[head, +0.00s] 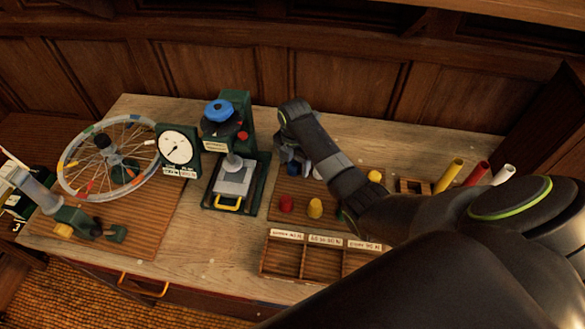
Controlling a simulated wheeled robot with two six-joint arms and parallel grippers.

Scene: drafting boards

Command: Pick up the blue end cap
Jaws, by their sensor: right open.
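My right arm comes in from the right, and its gripper (293,158) points down over the back left of a brown wooden board (274,212). The gripper is open. A small dark blue shape, likely the blue end cap (294,169), shows at the fingertips, mostly hidden by them. I cannot tell whether the fingers touch it. On the same board stand a red cap (286,203), a yellow cap (315,208), another yellow cap (375,176) and a white cap (318,173) partly behind my arm.
A green press with a blue knob (218,110) stands left of the gripper. A dial gauge (178,148) and a spoked wheel (68,170) are farther left. A labelled wooden tray (286,262) lies in front. Coloured tubes (448,176) stand at the right.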

